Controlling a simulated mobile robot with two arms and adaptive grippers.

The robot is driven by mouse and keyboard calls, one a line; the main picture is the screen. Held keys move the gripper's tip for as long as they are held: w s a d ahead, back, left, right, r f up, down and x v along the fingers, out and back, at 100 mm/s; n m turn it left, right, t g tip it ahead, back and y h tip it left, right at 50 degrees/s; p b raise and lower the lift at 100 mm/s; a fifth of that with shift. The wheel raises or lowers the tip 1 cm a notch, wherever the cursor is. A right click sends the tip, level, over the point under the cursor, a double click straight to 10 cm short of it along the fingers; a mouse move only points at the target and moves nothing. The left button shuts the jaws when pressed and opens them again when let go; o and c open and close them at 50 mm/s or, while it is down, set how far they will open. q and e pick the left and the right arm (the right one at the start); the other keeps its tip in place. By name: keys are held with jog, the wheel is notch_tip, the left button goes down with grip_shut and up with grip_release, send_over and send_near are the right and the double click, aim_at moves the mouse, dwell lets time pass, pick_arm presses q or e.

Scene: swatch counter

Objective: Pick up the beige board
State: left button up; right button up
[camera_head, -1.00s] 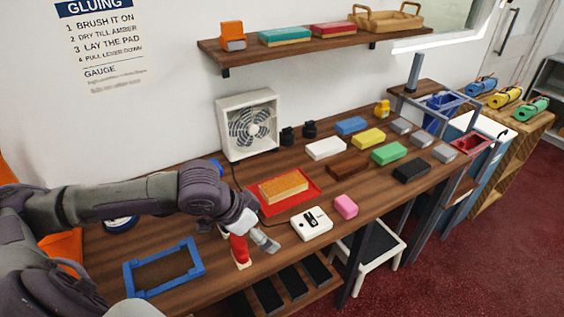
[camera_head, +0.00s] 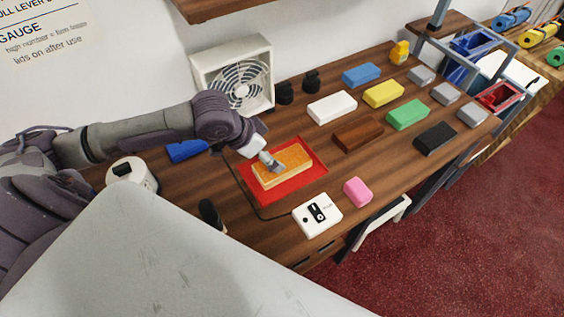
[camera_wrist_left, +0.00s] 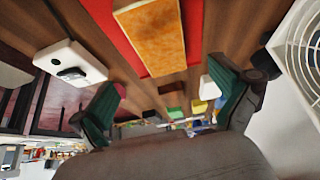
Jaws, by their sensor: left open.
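The beige board (camera_head: 288,168), with an orange-tan mottled top and paler sides, lies flat on a red mat (camera_head: 268,197) on the wooden counter. Whether a fingertip touches the board I cannot tell. My right gripper is not in view.
A white box with a black dial (camera_head: 317,215) and a pink block (camera_head: 357,192) lie in front of the mat. A white fan (camera_head: 235,76) stands behind it. Several coloured blocks, including a brown one (camera_head: 358,134), fill the counter to the right.

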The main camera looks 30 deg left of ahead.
pick_arm(q)
jog(key=x, duration=0.3)
jog(key=shift+w+a, duration=0.15)
jog(key=x, duration=0.2)
jog(key=p+x, duration=0.1)
jog(key=x, duration=0.1)
jog(key=shift+s+f, duration=0.15)
jog(key=shift+s, duration=0.1)
jog(key=shift+w+f, duration=0.3)
jog(key=shift+f, duration=0.15)
jog(key=shift+r, duration=0.1)
jog(key=c, duration=1.2)
jog(key=shift+c, duration=0.2)
